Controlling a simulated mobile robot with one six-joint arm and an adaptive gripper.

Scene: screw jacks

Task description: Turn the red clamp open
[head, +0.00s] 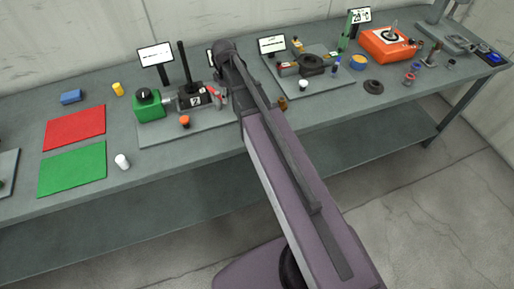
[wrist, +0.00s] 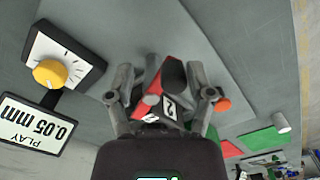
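The red clamp (wrist: 152,92) shows in the wrist view between my two fingers, next to a dark cylinder and a plate marked "2". My gripper (wrist: 160,76) has its fingers apart on either side of it. I see a gap beside each finger, and no clear contact. In the head view a small red part (head: 217,93) shows beside the black block marked "2" (head: 196,97), partly hidden by my arm.
A green block (head: 148,108) and an orange-topped knob (head: 185,121) stand on the same grey plate. Red (head: 75,127) and green mats lie left.

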